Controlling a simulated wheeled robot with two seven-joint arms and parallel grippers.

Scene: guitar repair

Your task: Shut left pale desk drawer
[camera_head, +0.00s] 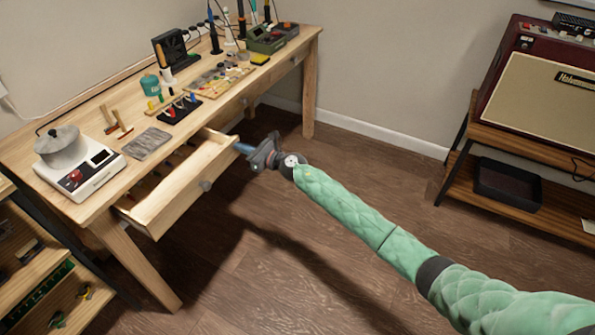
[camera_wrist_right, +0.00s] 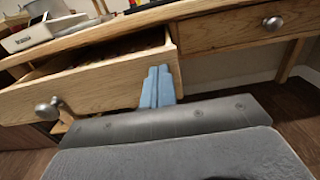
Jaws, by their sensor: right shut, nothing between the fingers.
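The left pale desk drawer (camera_head: 180,190) is pulled out from the wooden desk (camera_head: 135,79), with some items inside. Its round metal knob (camera_head: 205,185) is on the front panel. In the right wrist view the drawer front (camera_wrist_right: 95,90) fills the left half, with its knob (camera_wrist_right: 48,107) at the left. My right gripper (camera_head: 243,148) is shut and empty, at the right end of the drawer front. In the wrist view its blue fingers (camera_wrist_right: 158,86) overlap that end; I cannot tell whether they touch it. My left gripper is out of view.
A second drawer (camera_wrist_right: 235,30) to the right is shut. The desk top holds a white scale (camera_head: 80,170), a teal jar (camera_head: 151,85) and several tools. A wooden shelf (camera_head: 35,270) stands at the left, an amplifier (camera_head: 545,95) at the right. The floor between is clear.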

